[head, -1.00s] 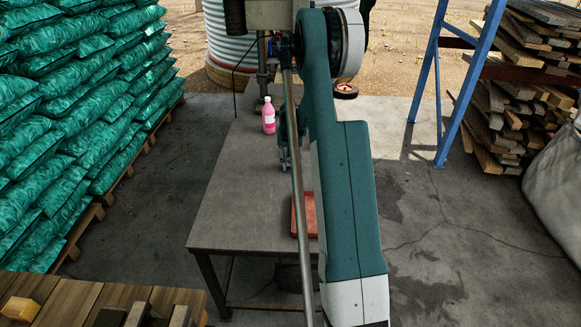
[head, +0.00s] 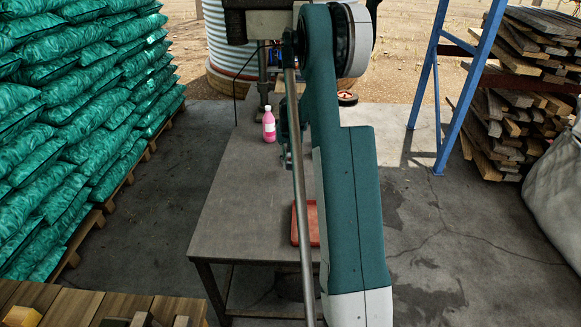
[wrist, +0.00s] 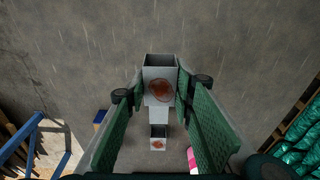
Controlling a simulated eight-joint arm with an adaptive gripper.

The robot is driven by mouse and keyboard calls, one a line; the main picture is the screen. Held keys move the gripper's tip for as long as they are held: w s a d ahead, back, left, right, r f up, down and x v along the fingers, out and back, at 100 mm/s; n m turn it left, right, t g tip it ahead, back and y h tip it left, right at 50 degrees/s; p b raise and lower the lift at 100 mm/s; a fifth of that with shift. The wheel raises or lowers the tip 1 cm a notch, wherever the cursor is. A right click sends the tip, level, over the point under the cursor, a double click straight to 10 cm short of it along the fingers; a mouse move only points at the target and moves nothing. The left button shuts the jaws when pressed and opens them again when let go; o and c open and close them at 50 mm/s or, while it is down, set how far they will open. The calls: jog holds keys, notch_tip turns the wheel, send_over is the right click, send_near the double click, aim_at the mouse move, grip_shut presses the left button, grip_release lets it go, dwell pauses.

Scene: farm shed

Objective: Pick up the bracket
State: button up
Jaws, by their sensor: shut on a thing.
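In the wrist view, my gripper (wrist: 162,90) is shut on the bracket (wrist: 157,65), a grey metal piece with a reddish-brown rust patch on the face towards the camera. The green finger pads press its two sides. A smaller grey boxy part shows below it; I cannot tell whether it belongs to the bracket. In the head view, my gripper (head: 286,153) hangs near the table, partly hidden behind my arm, and the bracket cannot be made out there. How far the bracket is above the surface is unclear.
A pink bottle (head: 269,125) stands on the table (head: 237,195) just left of my gripper. A red tray (head: 313,225) lies on the near right part, partly behind my arm. The table's left part is clear. Green sacks (head: 70,120) and a blue frame (head: 449,150) stand beyond.

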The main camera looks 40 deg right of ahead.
aim_at(291, 159)
jog(key=shift+r, duration=1.75)
